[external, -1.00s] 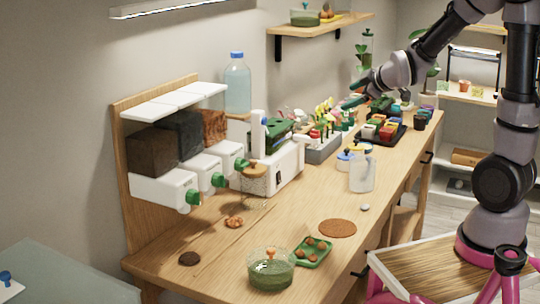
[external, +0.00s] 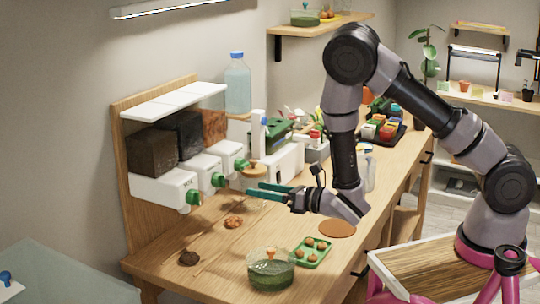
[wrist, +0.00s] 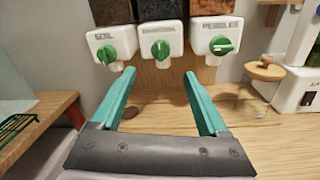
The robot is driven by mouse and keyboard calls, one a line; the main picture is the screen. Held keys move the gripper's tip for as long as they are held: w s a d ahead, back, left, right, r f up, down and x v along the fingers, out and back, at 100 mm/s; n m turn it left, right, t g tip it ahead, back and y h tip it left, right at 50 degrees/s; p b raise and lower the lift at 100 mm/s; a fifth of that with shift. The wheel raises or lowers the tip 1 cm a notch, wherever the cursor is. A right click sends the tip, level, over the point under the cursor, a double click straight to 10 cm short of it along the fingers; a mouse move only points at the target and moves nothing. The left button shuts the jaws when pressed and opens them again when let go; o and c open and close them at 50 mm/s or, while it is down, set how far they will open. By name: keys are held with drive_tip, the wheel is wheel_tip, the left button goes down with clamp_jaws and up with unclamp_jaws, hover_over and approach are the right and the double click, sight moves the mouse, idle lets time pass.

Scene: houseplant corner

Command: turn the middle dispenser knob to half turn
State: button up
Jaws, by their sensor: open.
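The middle dispenser (external: 206,168) is a white box with a dark-filled bin above it. Its green middle knob (wrist: 160,50) has a ridge that looks about upright in the wrist view; in the external view the knob (external: 218,180) faces the bench. The soil knob (wrist: 106,54) is on its left and the pebbles knob (wrist: 221,45) on its right. My gripper (wrist: 160,75) is open and empty, its teal fingers pointing at the dispensers, with the middle knob between and beyond the tips. In the external view my gripper (external: 264,190) is apart from the knobs.
A white machine with a round wooden piece (wrist: 265,69) stands right of the dispensers. An orange heap (external: 234,222) and a dark heap (external: 189,258) lie on the bench. A green bowl (external: 271,271) and a green tray (external: 312,252) stand near the front.

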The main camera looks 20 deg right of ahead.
sight(220, 180)
drive_tip(key=x, duration=1)
drive_tip(key=shift+w, duration=0.1)
clamp_jaws()
